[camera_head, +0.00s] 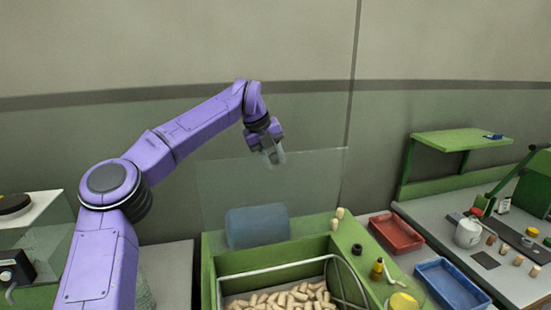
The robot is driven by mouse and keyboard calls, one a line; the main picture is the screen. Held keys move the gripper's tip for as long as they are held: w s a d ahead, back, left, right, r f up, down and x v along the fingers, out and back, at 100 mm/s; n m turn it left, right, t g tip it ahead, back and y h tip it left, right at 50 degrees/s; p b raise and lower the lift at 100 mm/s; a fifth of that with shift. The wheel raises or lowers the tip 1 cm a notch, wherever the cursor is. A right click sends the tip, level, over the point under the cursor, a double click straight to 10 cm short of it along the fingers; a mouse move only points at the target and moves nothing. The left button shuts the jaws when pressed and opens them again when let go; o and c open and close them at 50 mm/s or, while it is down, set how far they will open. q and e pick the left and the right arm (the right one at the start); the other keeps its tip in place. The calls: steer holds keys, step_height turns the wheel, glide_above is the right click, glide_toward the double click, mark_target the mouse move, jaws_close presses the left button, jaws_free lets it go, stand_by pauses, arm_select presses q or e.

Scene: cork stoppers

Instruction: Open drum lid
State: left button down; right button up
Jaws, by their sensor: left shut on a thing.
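The drum lid (320,190) is a clear panel standing upright at the back of a green housing (208,270). My left gripper (272,156) is shut on the lid at its upper edge, near the middle; the exact grip is small and hard to make out. A blue cylinder (258,226) lies on its side and shows behind or through the panel. In the open front part of the housing, a bent metal frame (275,267) stands over many pale cork stoppers (285,298). My right gripper is out of view.
A red tray (397,233) and a blue tray (452,285) sit on the right. A green shelf (460,139) is at the wall.

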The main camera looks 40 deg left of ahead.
arm_select(q)
steer(key=c, duration=0.9)
jaws_free()
steer(key=shift+f, duration=0.1)
steer(key=shift+o, duration=0.2)
steer(key=v, duration=1)
steer(key=shift+r+b, duration=0.25)
steer(key=shift+b, duration=0.2)
steer(key=shift+a, duration=0.1)
steer(key=shift+s, duration=0.1)
